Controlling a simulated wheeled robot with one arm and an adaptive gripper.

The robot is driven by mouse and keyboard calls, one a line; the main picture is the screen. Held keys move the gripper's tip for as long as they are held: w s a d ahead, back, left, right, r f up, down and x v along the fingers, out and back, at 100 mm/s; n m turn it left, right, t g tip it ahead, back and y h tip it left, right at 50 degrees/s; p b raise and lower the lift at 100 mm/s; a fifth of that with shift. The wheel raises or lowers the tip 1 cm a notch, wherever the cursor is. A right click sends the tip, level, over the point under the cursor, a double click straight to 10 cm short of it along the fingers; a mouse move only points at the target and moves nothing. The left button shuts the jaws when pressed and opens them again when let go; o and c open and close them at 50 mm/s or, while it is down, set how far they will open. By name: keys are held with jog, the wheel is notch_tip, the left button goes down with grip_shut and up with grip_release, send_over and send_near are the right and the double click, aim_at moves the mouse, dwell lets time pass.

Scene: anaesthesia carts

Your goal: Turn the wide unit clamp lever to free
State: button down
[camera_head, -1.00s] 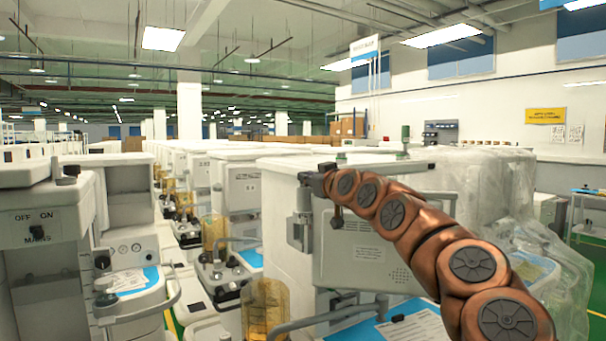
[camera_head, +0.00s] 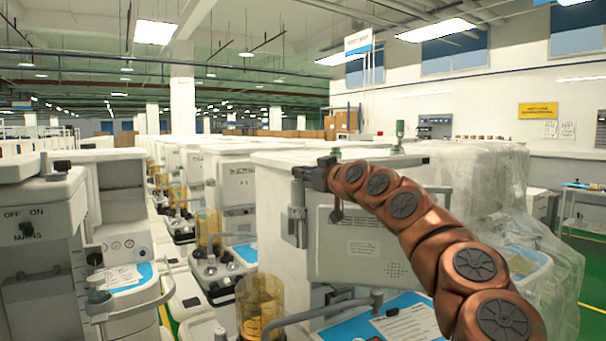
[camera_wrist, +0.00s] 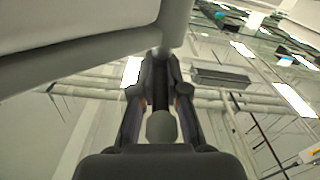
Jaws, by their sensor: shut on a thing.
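My gripper (camera_head: 312,176) is at the upper left corner of the grey panel on the large white unit (camera_head: 275,240), just above a grey clamp bracket (camera_head: 295,215) on its side. In the wrist view, the two dark fingers of my gripper (camera_wrist: 160,95) are closed around a slim dark bar (camera_wrist: 160,88), which looks like the clamp lever. A rounded grey end (camera_wrist: 161,127) shows between the fingers. The head view is too small to show the lever's exact angle, and my gripper hides part of it.
A plastic-wrapped unit (camera_head: 490,190) stands right of the white unit. An amber canister (camera_head: 260,305) and a curved grey rail (camera_head: 320,312) are low in front. Another cart with a MAINS switch (camera_head: 27,229) stands at the left. A narrow aisle runs between the rows.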

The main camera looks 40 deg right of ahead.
jog(key=c, duration=1.2)
grip_release()
jog(key=shift+s+a, duration=0.4)
jog(key=shift+s, duration=1.55)
jog(key=shift+s+a, duration=0.35)
jog(key=shift+s, duration=1.65)
jog(key=shift+s+a, duration=0.4)
jog(key=shift+s, duration=1.55)
